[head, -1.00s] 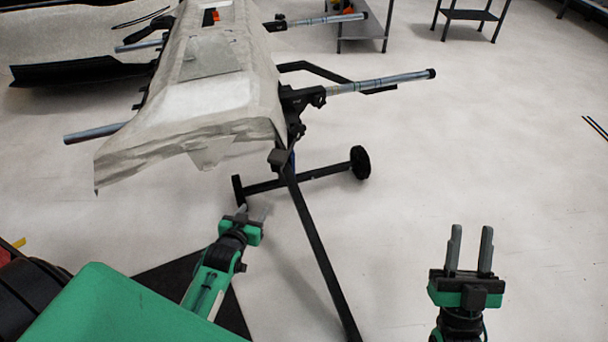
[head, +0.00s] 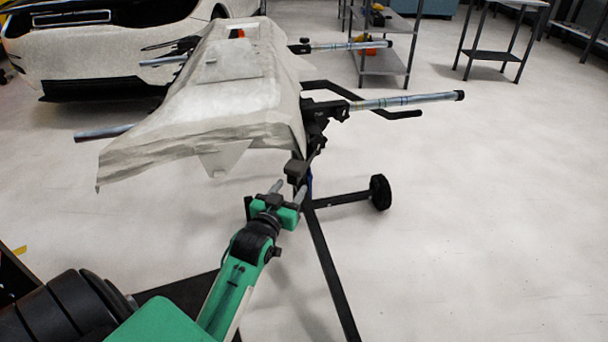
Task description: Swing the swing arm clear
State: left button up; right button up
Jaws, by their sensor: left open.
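A stand holds a panel wrapped in pale vinyl (head: 240,105). A silver tube arm (head: 405,101) with a black end cap sticks out from its right side. A bent black bar (head: 378,106) runs beside this tube and ends in a short grip. I cannot tell for sure which of these is the swing arm. My left gripper (head: 289,189) is open, with its fingers pointing up just below a black block (head: 296,170) at the stand's near corner. Contact with the block cannot be told, and nothing shows between the fingers. My right gripper is out of view.
The stand's black leg (head: 330,270) runs toward me, right of my left arm. A wheel (head: 380,192) sits on its right foot. A white car (head: 110,55) is behind at left. Metal shelves (head: 385,60) stand at the back. The floor at right is clear.

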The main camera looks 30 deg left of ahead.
aim_at(302, 171)
pick_arm(q)
jog(key=b+x, duration=0.2)
jog(key=x, duration=0.6)
jog(key=shift+w+a+b, duration=0.1)
jog(key=shift+w+b, duration=0.2)
jog(key=shift+w, duration=0.1)
